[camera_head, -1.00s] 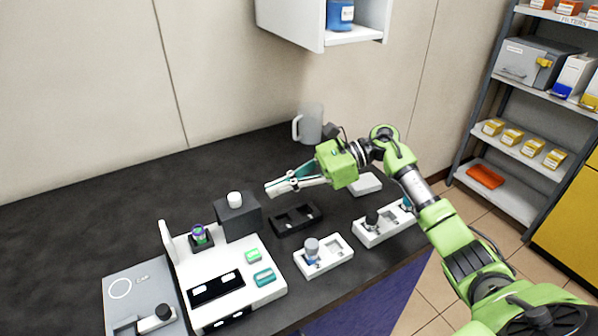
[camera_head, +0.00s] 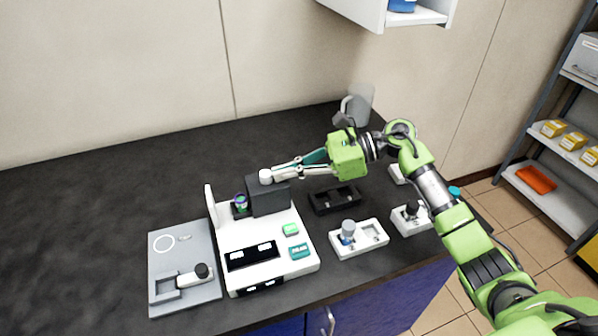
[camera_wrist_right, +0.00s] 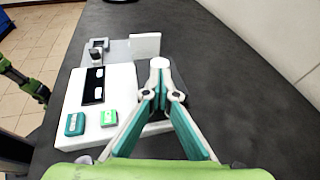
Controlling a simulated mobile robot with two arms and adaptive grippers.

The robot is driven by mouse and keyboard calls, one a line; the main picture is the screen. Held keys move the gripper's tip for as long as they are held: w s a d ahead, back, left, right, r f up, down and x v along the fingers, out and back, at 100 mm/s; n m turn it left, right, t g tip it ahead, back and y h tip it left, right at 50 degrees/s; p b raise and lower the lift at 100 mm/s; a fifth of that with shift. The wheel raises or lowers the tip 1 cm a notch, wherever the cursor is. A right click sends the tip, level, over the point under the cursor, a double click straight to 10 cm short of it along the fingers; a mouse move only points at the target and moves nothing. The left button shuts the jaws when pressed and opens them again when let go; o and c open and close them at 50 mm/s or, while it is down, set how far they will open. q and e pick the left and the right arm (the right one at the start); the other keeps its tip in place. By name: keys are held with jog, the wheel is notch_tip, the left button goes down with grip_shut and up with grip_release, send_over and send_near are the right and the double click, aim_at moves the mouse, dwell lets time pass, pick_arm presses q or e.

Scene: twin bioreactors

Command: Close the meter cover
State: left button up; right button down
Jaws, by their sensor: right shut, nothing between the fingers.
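The meter (camera_head: 225,232) is a white instrument with a black display on the dark bench, left of centre. Its cover (camera_head: 270,196) is a dark grey block with a white knob (camera_head: 265,176) on top, at the meter's back. A dark vial with a purple-green top (camera_head: 240,202) stands just left of the cover and is still exposed. My right gripper (camera_head: 276,174) is shut and empty, its fingertips at the cover's right side by the knob. The wrist view shows the fingertips (camera_wrist_right: 160,80) right at the knob (camera_wrist_right: 160,62); contact is hard to judge. My left gripper is not in view.
A grey plate (camera_head: 185,295) lies left of the meter. A black rack (camera_head: 335,198) and white racks (camera_head: 372,236) holding bottles stand to its right. A mug (camera_head: 359,107) stands at the back. The bench at left is clear.

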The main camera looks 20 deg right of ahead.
aim_at(251, 189)
jog(key=a+b, duration=0.1)
jog(key=a, duration=0.6)
jog(key=shift+s+a+b, duration=0.15)
jog(key=shift+a+b, duration=0.25)
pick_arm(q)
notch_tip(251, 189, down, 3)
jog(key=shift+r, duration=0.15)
